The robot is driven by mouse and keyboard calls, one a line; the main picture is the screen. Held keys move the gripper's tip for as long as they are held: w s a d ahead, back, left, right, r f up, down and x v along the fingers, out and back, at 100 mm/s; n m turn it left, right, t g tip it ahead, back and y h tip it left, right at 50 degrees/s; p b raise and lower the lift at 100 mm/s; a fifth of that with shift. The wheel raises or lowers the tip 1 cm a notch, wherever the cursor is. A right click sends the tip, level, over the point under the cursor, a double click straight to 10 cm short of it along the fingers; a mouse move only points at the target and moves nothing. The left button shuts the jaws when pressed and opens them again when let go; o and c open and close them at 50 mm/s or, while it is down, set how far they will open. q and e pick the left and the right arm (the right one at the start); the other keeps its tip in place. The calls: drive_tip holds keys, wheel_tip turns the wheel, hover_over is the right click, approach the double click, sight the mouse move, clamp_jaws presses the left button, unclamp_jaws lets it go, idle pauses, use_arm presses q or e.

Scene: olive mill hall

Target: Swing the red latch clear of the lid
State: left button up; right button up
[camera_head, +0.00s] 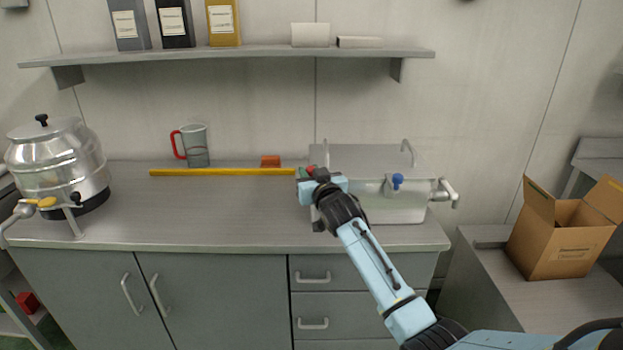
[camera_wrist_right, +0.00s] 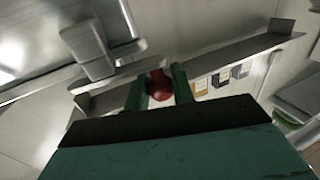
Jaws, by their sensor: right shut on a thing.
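A grey metal box with a flat lid (camera_head: 375,157) stands at the right part of the counter. The red latch knob (camera_head: 310,169) shows small at the box's left side, partly hidden by my right gripper (camera_head: 307,173). In the right wrist view, the red knob (camera_wrist_right: 159,86) sits between the two green fingers of the right gripper (camera_wrist_right: 161,84), which is shut on it. A grey bar (camera_wrist_right: 124,77) runs from the knob toward the metal box. Whether the bar still overlaps the lid cannot be told. My left gripper is out of view.
A blue knob (camera_head: 398,181) is on the box front. A yellow bar (camera_head: 222,172), an orange block (camera_head: 270,161) and a red-handled jug (camera_head: 195,146) are left of the gripper. A steel urn (camera_head: 58,160) stands far left. A shelf (camera_head: 250,54) hangs above; the front left counter is clear.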

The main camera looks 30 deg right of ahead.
drive_tip(key=shift+w+f+m+h+b, duration=0.1)
drive_tip(key=shift+w+m+h+b, duration=0.1)
drive_tip(key=shift+m+h+b, duration=0.35)
drive_tip(key=shift+d+g+h, duration=0.1)
drive_tip(key=shift+g+h, duration=0.2)
drive_tip(key=shift+h, duration=0.05)
drive_tip(key=shift+w+m+h, duration=0.1)
drive_tip(key=shift+m+h, duration=0.15)
drive_tip(key=shift+h, duration=0.05)
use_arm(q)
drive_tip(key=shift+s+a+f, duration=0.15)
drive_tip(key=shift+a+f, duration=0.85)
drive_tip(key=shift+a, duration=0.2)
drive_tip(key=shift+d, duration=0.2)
use_arm(e)
drive_tip(key=shift+r, duration=0.2)
drive_tip(key=o, duration=0.9)
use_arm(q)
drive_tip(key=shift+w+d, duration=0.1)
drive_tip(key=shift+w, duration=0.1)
use_arm(e)
drive_tip(key=shift+f, duration=0.1)
